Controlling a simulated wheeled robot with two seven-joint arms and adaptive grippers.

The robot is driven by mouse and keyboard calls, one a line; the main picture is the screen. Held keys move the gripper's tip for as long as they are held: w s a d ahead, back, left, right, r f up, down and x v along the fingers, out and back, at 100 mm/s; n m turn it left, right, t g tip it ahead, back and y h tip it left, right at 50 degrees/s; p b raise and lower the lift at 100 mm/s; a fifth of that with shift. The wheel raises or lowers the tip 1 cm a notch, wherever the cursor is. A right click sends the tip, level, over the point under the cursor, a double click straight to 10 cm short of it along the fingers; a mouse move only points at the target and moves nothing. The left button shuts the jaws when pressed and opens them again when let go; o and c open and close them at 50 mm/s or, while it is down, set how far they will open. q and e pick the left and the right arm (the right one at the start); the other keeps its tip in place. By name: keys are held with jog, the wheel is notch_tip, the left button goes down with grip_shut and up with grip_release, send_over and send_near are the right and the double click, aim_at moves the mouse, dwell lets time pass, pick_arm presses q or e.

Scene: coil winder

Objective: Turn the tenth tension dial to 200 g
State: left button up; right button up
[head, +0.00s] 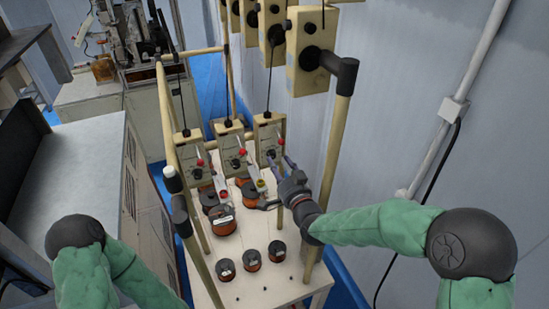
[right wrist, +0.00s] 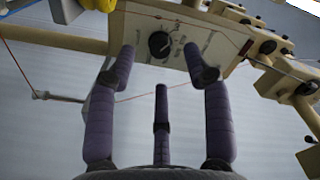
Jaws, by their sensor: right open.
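In the right wrist view a black round tension dial (right wrist: 160,44) sits on a cream tensioner panel (right wrist: 215,62). The open fingers of my right gripper (right wrist: 159,52) stand on either side of it in the picture, with nothing between them. I cannot tell whether they touch it. The dial's scale marks are too small to read, and no number identifies it as the tenth. In the head view my right gripper (head: 268,183) is in front of the lower row of tensioner boxes (head: 267,138), by the right box. My left gripper is out of view.
Copper wire spools (head: 222,220) stand on the pale rack shelf (head: 252,288). Upright rack posts (head: 338,135) stand close to my right arm. More tensioner boxes (head: 305,72) hang above. Thin wires cross near the dial. A grey cabinet (head: 85,165) stands at left.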

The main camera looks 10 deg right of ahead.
aim_at(273, 157)
jog(key=shift+w+a, duration=0.2)
jog(key=shift+w, duration=0.7)
jog(key=shift+w+a, duration=0.15)
jog(key=shift+w, duration=0.7)
grip_shut()
